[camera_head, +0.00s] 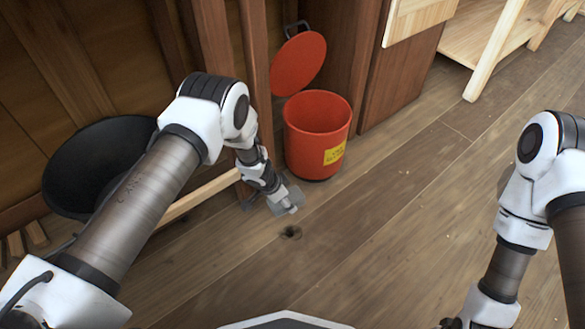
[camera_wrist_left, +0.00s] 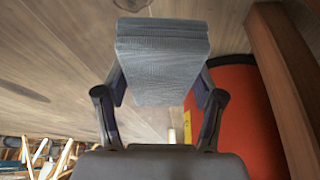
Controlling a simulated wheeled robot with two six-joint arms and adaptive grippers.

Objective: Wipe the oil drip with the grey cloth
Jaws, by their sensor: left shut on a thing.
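The oil drip (camera_head: 291,232) is a small dark spot on the plank floor, near the middle of the head view. My left gripper (camera_head: 283,198) is shut on the grey cloth (camera_head: 288,203). The cloth appears in the picture just above the drip, and the drip is uncovered. In the left wrist view the cloth (camera_wrist_left: 160,60) is a folded, layered grey block between the two fingers. I cannot tell its exact height over the floor. My right arm comes in at the right, and its gripper is cut off by the bottom edge.
A red bin (camera_head: 318,150) with a yellow label stands open just behind my left gripper, its lid (camera_head: 298,64) raised. A black round tub (camera_head: 70,185) is at the left by the wooden wall. A wooden bench (camera_head: 480,45) is at the back right. The floor right of the drip is clear.

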